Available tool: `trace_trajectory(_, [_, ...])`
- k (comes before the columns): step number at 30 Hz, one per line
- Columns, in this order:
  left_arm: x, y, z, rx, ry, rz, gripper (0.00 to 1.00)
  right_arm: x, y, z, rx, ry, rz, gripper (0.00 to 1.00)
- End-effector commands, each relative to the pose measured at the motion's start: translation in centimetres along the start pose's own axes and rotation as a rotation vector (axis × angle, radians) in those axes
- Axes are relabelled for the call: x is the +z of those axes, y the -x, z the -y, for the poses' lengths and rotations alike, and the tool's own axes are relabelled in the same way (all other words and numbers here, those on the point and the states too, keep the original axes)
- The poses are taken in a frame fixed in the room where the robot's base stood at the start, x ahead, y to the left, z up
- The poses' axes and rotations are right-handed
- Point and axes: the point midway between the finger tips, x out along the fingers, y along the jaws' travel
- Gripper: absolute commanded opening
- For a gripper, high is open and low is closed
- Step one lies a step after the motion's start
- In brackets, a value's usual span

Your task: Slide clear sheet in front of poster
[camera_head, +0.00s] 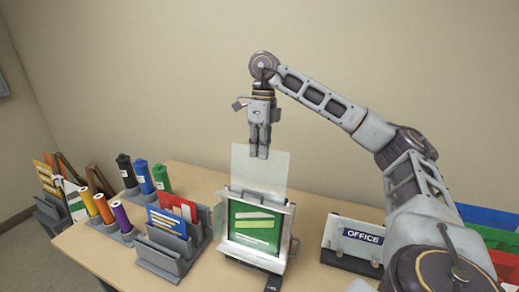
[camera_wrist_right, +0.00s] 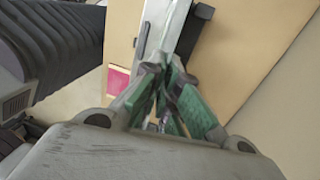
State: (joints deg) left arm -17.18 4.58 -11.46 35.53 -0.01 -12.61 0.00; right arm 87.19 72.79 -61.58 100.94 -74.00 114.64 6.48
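My right gripper (camera_head: 263,151) points straight down and is shut on the top edge of a clear sheet (camera_head: 274,174). The sheet hangs upright above a silver stand frame (camera_head: 290,222). A green poster (camera_head: 240,236) with pale bands sits in the frame. The sheet's lower part reaches the frame's top; I cannot tell whether it is in front of the poster or how far inside it is. In the right wrist view the fingers (camera_wrist_right: 166,88) are closed together above the frame (camera_wrist_right: 155,28); the sheet is hard to make out there. My left gripper is out of view.
The frame stands on a wooden table (camera_head: 310,208). Left of it are a grey rack (camera_head: 165,262) with cards and several coloured tubes (camera_head: 143,176) in holders. To the right are an OFFICE sign (camera_head: 362,236) and coloured bins (camera_head: 490,216). A plain wall is behind.

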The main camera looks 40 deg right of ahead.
Motion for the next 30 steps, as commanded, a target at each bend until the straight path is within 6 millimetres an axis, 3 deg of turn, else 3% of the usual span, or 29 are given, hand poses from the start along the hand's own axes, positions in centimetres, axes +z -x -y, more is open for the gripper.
trace_trajectory(8, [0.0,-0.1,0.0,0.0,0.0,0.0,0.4,0.0,-0.2,0.0,0.0,0.0,0.0,0.0])
trace_trajectory(30, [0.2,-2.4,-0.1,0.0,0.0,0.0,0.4,0.0,-3.3,0.1,0.0,0.0,0.0,0.0])
